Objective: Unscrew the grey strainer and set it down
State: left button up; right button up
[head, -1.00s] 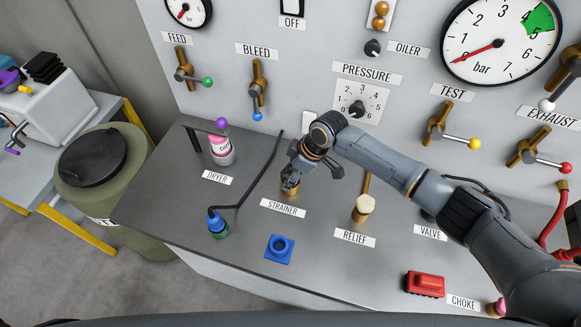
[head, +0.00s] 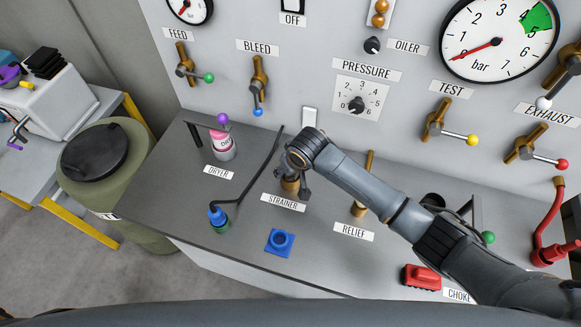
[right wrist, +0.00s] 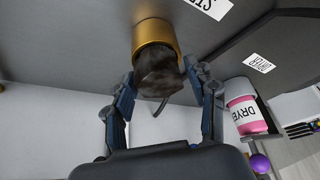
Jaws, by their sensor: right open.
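The strainer is a dark grey, faceted piece (right wrist: 160,76) seated in a brass collar (right wrist: 153,38) in the right wrist view. In the head view the brass collar (head: 290,186) stands behind the STRAINER label, and the grey piece is mostly hidden by my wrist. My right gripper (right wrist: 161,70) is open, with one finger on each side of the strainer. Gaps show between the fingers and the grey piece. In the head view my right gripper (head: 296,178) is over the strainer. My left gripper is not in view.
The relief fitting (head: 358,209) is to the right. Bare bench top lies around the socket.

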jog(key=c, duration=1)
jog(key=shift+o, duration=0.2)
jog(key=n+g+y, duration=0.1)
jog(key=n, duration=0.3)
jog(key=shift+w+d, duration=0.1)
jog(key=shift+d, duration=0.05)
jog(key=n+g+b, duration=0.1)
jog(key=n, duration=0.2)
jog(key=shift+f+y, duration=0.1)
jog(key=shift+y, duration=0.3)
jog(key=n+g+b, duration=0.1)
jog(key=n+b, duration=0.1)
jog(key=n, duration=0.1)
jog(key=shift+n+y, duration=0.3)
jog(key=shift+n, duration=0.1)
jog(key=shift+n+g+b, duration=0.9)
jog(key=shift+n+b, duration=0.8)
jog(key=shift+n, duration=0.4)
jog(key=o, duration=1)
jog(key=shift+c, duration=0.2)
